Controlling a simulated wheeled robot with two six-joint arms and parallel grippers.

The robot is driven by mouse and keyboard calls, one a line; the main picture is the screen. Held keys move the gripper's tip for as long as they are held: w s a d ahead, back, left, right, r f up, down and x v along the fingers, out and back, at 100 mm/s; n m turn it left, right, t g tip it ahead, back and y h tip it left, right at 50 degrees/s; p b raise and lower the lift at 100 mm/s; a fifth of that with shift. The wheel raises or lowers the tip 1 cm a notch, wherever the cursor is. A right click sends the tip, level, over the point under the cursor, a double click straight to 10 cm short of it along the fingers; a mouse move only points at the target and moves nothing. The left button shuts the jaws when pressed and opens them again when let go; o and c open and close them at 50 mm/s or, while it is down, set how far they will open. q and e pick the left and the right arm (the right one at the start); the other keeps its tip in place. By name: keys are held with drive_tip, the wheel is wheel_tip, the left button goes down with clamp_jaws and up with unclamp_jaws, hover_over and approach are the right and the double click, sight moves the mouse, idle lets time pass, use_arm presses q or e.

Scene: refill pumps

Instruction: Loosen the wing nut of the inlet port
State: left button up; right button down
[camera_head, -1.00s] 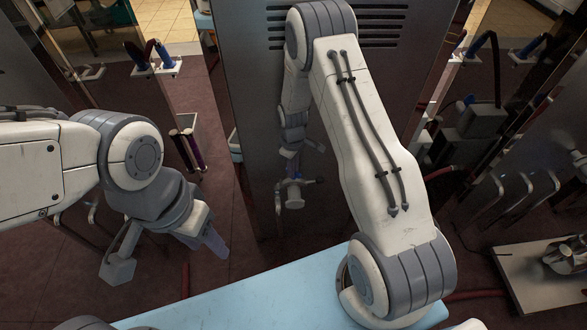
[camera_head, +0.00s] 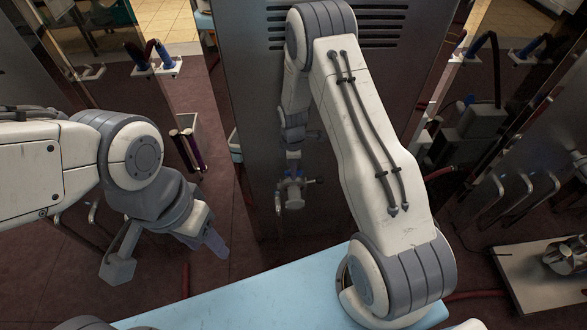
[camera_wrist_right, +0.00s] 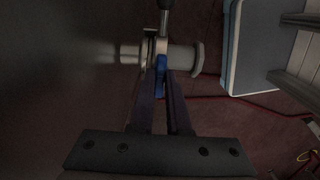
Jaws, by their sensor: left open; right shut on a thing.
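The inlet port is a pale metal pipe stub (camera_wrist_right: 183,58) coming sideways out of a dark cabinet face in the right wrist view, with a clamp around it. A blue wing nut (camera_wrist_right: 160,74) sits at the clamp. My right gripper (camera_wrist_right: 162,92) is shut on the wing nut, with its two fingers on either side of it. In the head view my right gripper (camera_head: 293,180) is small and far off, at the port on the cabinet front; the nut is not clear there. My left gripper (camera_head: 210,240) is open and empty, low at the left, away from the port.
The tall metal cabinet (camera_head: 250,110) stands behind the port. A light blue surface (camera_head: 240,295) lies in front of me. A metal plate (camera_head: 535,285) with a part on it is at the right. A pale blue-edged box (camera_wrist_right: 255,45) stands right of the port.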

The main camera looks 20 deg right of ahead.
idle(0.4)
drive_tip(key=c, duration=0.9)
unclamp_jaws()
wheel_tip(320, 180, up, 11)
drive_tip(key=shift+f+b, duration=0.2)
drive_tip(key=shift+b, duration=0.15)
